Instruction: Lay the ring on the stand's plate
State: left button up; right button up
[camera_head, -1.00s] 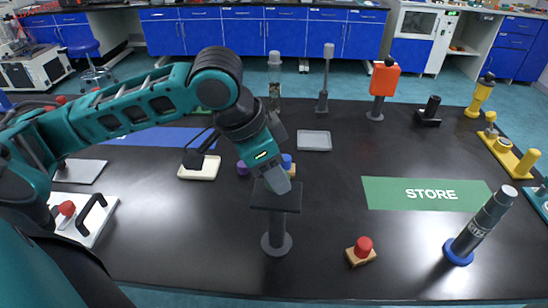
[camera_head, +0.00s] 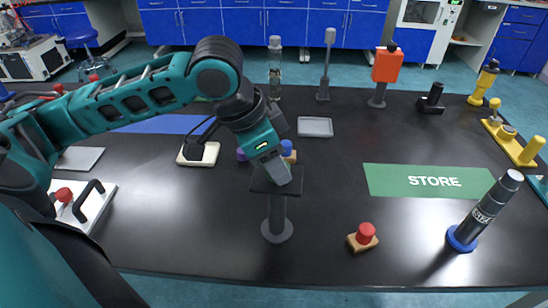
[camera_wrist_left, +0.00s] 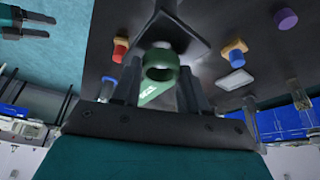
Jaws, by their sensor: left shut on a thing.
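The stand (camera_head: 277,212) is black, with a round base, a post and a square plate (camera_head: 260,186) on top. My left gripper (camera_head: 280,178) points down just over the plate in the head view and covers part of it. In the left wrist view the green ring (camera_wrist_left: 160,65) sits between the fingers of my left gripper (camera_wrist_left: 158,84), which is shut on it. The plate (camera_wrist_left: 188,33) shows just beyond the ring there; whether they touch I cannot tell. The ring is hidden in the head view. My right gripper (camera_wrist_left: 38,25) shows at the wrist view's top left, fingers apart and empty.
A wooden block with a red knob (camera_head: 363,237) is right of the stand. A blue-topped piece (camera_head: 287,148) and a grey tray (camera_head: 315,127) lie behind it. The green STORE mat (camera_head: 430,182) is bare.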

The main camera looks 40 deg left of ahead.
pick_arm(q)
jog(key=shift+f, duration=0.3)
jog(key=o, duration=1.1)
jog(key=p+v, duration=0.2)
jog(key=v, duration=1.1)
jog(key=shift+f, duration=0.1)
